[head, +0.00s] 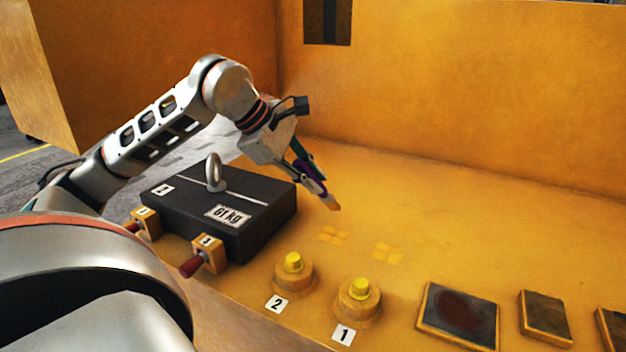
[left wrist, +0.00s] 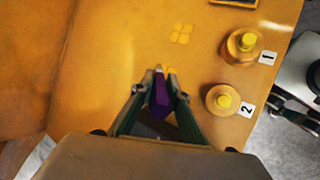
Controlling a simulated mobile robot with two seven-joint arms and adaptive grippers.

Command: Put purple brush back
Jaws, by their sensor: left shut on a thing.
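The purple brush (head: 304,170) is held in my left gripper (head: 318,184), above the yellow surface and just right of the black weight block. My right gripper is not in view.
A black 61 kg block (head: 240,215) with a metal lifting eye stands at left. Two yellow-topped round posts, labelled 2 (head: 293,272) and 1 (head: 358,300), stand nearer. Dark framed pads (head: 458,315) lie at right. The yellow surface behind is clear.

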